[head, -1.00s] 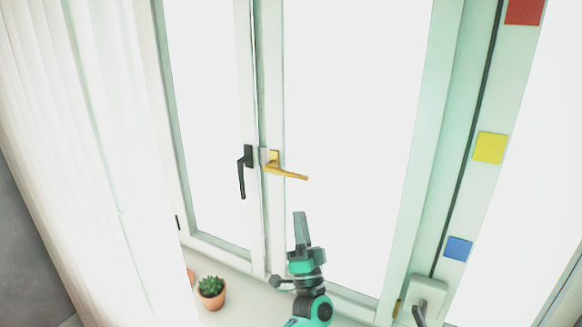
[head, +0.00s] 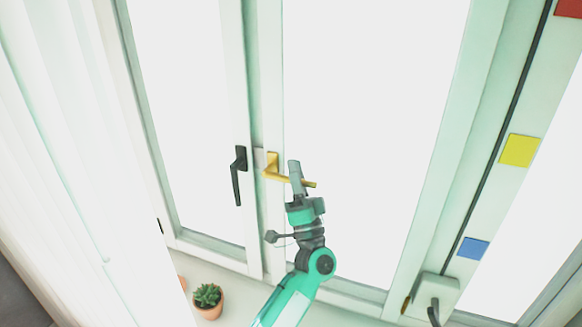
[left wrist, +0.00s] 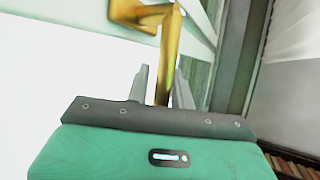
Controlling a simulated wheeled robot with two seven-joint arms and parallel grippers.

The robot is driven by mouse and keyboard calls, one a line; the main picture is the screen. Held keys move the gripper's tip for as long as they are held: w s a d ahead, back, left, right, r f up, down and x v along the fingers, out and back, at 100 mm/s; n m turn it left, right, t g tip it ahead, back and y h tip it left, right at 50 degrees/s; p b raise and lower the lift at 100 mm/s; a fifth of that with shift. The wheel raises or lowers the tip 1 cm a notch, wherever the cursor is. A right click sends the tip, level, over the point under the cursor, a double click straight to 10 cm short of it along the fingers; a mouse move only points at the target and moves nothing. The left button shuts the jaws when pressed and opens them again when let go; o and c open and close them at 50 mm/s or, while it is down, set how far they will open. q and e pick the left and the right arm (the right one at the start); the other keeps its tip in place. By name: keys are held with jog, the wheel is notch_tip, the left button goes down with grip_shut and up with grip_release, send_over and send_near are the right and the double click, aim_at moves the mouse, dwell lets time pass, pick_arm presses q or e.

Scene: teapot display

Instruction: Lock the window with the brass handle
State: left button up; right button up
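The brass handle (head: 271,168) is on the frame of the right window sash, with its lever pointing right and slightly down. My left gripper (head: 295,176) is at the lever's outer half, its fingers overlapping the lever in the head view. In the left wrist view the brass lever (left wrist: 168,50) runs down between the two fingers of my left gripper (left wrist: 162,85). The fingers stand apart, with a visible gap beside the lever, so they do not look closed on it. My right gripper is not in view.
A dark handle (head: 237,176) hangs down on the left sash, close to the brass one. A potted succulent (head: 208,300) stands on the sill at lower left. Yellow (head: 520,150) and blue (head: 473,248) squares are on the frame at right, above a pale latch box (head: 438,292).

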pick_arm(q)
jog(key=shift+s+d, duration=0.1)
jog(key=shift+s, duration=0.1)
grip_shut()
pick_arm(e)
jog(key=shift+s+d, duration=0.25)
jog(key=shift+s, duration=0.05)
